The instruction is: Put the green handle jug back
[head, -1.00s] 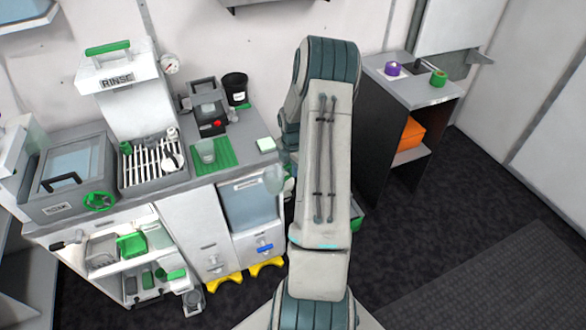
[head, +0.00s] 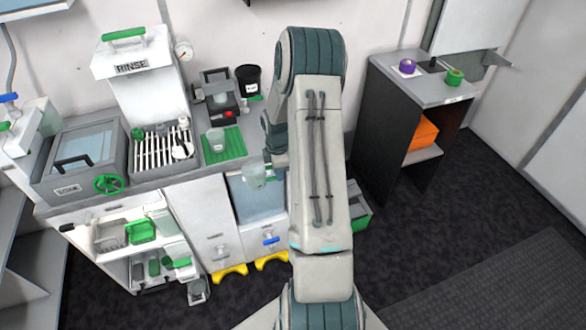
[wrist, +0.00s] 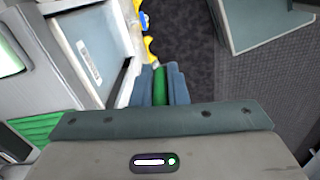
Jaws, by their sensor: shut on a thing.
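A clear jug (head: 254,177) hangs in the air in front of the counter's front edge in the head view, at the left side of my arm. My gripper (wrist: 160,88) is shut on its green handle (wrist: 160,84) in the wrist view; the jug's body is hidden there. In the head view my arm covers most of my gripper. Another clear vessel (head: 216,141) stands on the green mat (head: 226,153) on the counter.
The rinse station (head: 134,80) with its slatted drain (head: 160,148) stands left of the mat. A black cup (head: 248,80) and a dark device (head: 218,95) stand behind it. Open shelves (head: 130,262) hold green-marked items below. A side stand (head: 425,85) is at right.

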